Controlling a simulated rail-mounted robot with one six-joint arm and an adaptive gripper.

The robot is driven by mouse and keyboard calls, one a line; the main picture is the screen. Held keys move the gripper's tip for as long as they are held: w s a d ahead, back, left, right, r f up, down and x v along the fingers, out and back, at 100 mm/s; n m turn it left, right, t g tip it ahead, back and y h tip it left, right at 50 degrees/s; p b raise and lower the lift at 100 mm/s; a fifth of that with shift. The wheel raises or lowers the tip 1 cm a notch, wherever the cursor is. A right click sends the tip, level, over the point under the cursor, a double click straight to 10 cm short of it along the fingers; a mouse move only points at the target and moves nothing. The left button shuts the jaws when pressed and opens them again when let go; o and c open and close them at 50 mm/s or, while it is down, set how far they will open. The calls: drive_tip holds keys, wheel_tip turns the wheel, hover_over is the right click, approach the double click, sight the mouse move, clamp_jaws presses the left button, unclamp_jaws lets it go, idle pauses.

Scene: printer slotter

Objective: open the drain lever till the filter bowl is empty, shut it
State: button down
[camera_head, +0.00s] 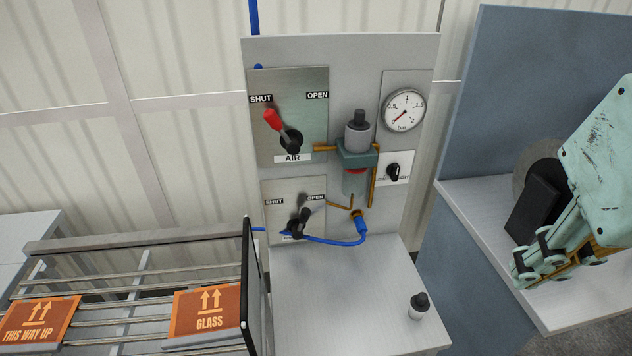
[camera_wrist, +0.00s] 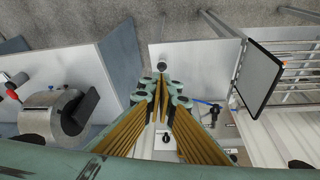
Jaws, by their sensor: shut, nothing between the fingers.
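The drain lever (camera_head: 302,217) is a black handle on the lower metal plate of the panel. It leans up and right, toward the OPEN label rather than SHUT. The filter bowl (camera_head: 355,186) hangs under a teal filter body, with red at its top; I cannot make out any liquid level in it. My gripper (camera_head: 555,260) is at the right in the head view, well apart from the panel. In the wrist view my gripper (camera_wrist: 163,88) is shut and empty, its tips close together.
The red-handled AIR lever (camera_head: 273,120) points toward SHUT. The gauge (camera_head: 404,109) needle sits near zero. A blue hose (camera_head: 340,241) runs below the bowl. A small black-capped bottle (camera_head: 418,306) stands on the bench.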

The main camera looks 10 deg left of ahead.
drive_tip(key=shift+s+f+m, duration=0.1)
drive_tip(key=shift+s+m, duration=0.2)
drive_tip(key=shift+s, duration=0.75)
